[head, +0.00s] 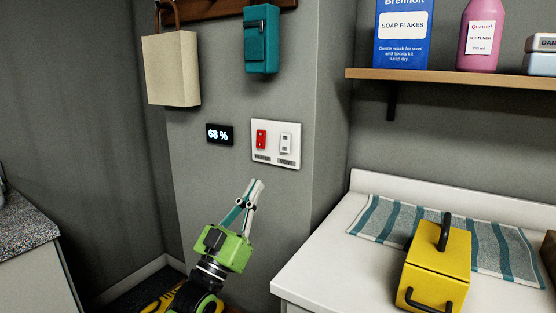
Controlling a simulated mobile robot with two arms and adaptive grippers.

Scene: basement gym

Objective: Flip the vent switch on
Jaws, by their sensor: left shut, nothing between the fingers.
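A white switch plate (276,144) is fixed on the grey wall and holds two rockers. The left rocker (261,140) is red, and its label is too small to read surely. My right gripper is not in view.
A small display (219,135) reading 68 % is left of the plate. A beige bag (171,69) and a teal case (261,39) hang above. At right, a white counter (325,240) bears a striped towel (380,222) and a yellow box (437,265), below a wooden shelf (450,84).

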